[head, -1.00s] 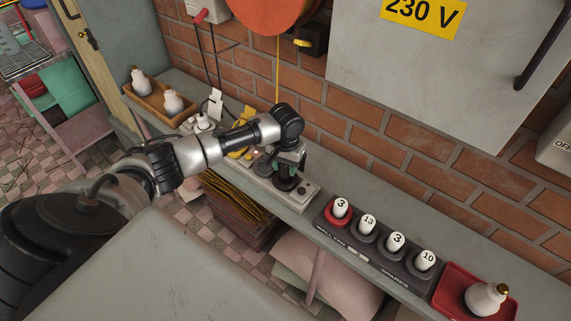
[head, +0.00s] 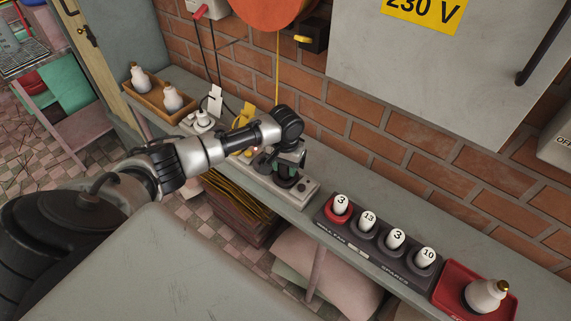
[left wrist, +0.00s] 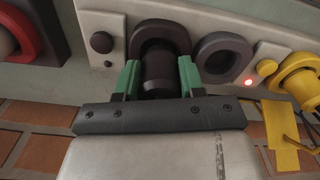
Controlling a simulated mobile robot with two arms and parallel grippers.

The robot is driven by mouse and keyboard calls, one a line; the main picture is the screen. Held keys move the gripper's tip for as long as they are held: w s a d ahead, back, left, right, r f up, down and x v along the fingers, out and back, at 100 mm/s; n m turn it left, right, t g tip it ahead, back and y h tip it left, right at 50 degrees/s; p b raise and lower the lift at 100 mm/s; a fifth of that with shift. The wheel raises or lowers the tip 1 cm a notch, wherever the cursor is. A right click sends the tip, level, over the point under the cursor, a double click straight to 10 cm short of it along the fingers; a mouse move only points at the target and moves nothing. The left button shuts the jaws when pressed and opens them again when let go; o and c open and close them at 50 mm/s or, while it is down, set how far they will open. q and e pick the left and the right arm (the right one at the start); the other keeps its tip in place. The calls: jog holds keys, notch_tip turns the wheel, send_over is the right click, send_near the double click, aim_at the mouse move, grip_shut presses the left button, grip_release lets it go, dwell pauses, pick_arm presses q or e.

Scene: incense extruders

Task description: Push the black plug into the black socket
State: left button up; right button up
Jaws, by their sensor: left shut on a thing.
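The black plug (left wrist: 158,76) is a dark cylinder held between the green fingers of my left gripper (left wrist: 159,82). A round black socket collar (left wrist: 160,33) on the pale panel (left wrist: 110,22) lies directly behind the plug in the left wrist view. The plug lines up with this collar, but I cannot tell how deep it sits. A second dark ring (left wrist: 225,55) is beside it. In the head view my left gripper (head: 287,171) is low over the panel (head: 306,191) on the bench and hides much of the plug. My right gripper is not in view.
A yellow plug (left wrist: 303,82) and a lit red lamp (left wrist: 248,82) are near the sockets. A dark rack (head: 372,262) with numbered white pegs and a red tray (head: 452,286) stand right on the bench. A brick wall (head: 400,140) rises behind.

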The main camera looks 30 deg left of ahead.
pick_arm(q)
jog(key=shift+f, duration=0.7)
